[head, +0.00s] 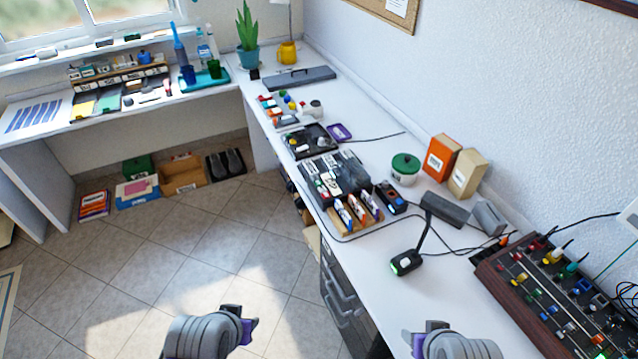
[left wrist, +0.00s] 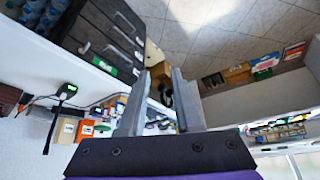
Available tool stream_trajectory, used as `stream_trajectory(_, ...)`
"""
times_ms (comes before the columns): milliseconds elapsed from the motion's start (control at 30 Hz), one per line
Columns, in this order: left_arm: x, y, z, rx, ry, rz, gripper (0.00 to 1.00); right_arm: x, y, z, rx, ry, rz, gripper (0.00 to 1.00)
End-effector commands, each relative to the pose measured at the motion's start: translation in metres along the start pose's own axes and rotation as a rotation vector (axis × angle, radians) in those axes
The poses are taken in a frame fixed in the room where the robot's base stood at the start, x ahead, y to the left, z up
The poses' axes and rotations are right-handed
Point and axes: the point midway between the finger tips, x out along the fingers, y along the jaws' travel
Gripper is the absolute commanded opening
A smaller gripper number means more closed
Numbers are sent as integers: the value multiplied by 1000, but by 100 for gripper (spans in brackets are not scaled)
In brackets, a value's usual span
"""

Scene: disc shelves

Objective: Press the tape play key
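I cannot make out a tape play key or a clear tape player in either view. A small dark device with coloured parts (head: 390,197) lies on the white desk, too small to identify. My left gripper (head: 245,325) is low in the head view, over the floor and left of the desk. In the left wrist view its two grey fingers (left wrist: 160,78) are apart with nothing between them. My right gripper (head: 416,341) is at the bottom edge, near the desk's front side. Its fingers are mostly hidden, so I cannot tell its opening.
A control board with coloured knobs (head: 560,300) fills the desk's right end. A black lamp-like stand (head: 408,262), a green-lidded tin (head: 404,170) and an orange box (head: 441,157) stand on the white desk (head: 375,245). Drawers (head: 345,305) are below.

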Motion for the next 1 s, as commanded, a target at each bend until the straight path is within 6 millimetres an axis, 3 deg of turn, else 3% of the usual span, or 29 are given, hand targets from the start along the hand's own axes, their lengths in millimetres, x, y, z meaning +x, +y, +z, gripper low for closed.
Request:
stream_trajectory(300,0,0,0,0,0,0,31,0,0,0,0,0,0,56)
stream_trajectory(467,0,0,0,0,0,0,2,0,0,0,0,0,0,56)
stream_trajectory(500,0,0,0,0,0,0,0,0,0,0,0,0,0,56)
stream_trajectory(1000,0,0,0,0,0,0,0,0,0,0,0,0,0,56)
